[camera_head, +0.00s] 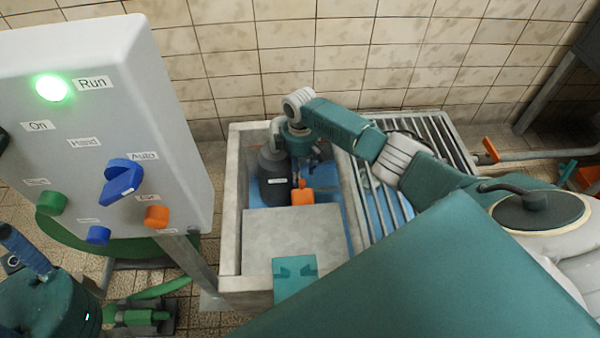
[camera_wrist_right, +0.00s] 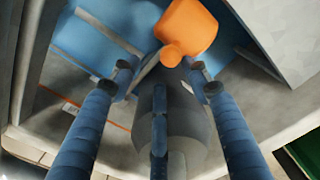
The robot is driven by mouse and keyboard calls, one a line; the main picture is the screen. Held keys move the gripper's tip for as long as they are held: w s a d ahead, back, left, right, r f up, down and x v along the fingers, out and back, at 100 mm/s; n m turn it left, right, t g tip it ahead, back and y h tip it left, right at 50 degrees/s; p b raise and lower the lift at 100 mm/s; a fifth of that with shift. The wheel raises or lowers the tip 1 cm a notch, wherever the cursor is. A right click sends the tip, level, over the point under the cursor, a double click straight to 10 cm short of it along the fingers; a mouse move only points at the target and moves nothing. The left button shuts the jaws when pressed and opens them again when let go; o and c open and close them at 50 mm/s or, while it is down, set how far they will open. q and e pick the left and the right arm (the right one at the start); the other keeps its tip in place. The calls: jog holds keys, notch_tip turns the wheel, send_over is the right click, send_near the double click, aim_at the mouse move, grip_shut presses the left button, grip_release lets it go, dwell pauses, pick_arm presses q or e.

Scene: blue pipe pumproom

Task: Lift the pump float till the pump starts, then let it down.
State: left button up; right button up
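The orange pump float (camera_head: 303,196) is in the open pit, beside the dark grey pump (camera_head: 272,180). My right gripper (camera_head: 310,160) reaches down into the pit from above, close to the float. In the right wrist view, the fingers of my right gripper (camera_wrist_right: 162,80) are spread apart, with the float (camera_wrist_right: 188,27) just beyond the tips and the pump (camera_wrist_right: 183,125) behind. I see no finger closed on the float. My left gripper (camera_head: 25,250) shows only partly at the lower left; its fingertips are unclear. The green Run lamp (camera_head: 52,88) on the control box is lit.
The grey control box (camera_head: 110,130) stands at the left, with a blue selector knob (camera_head: 122,182) and several buttons. A slab (camera_head: 278,235) covers the pit's near part. A metal grating (camera_head: 385,205) lies right of the opening. A tiled wall (camera_head: 350,50) stands behind.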

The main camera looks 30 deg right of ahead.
jog(key=shift+s+d+f, duration=0.2)
jog(key=shift+s+d, duration=0.2)
jog(key=shift+d, duration=0.05)
jog(key=shift+w+a, duration=0.1)
jog(key=shift+a, duration=0.05)
jog(key=shift+w+r, duration=0.3)
jog(key=shift+r, duration=0.05)
jog(key=w+d+r+b, duration=0.2)
jog(key=w+r, duration=0.4)
jog(key=r, duration=0.3)
jog(key=shift+w+d+r, duration=0.15)
jog(key=shift+w+d, duration=0.15)
jog(key=shift+w, duration=0.05)
dwell(0.5)
dwell(0.5)
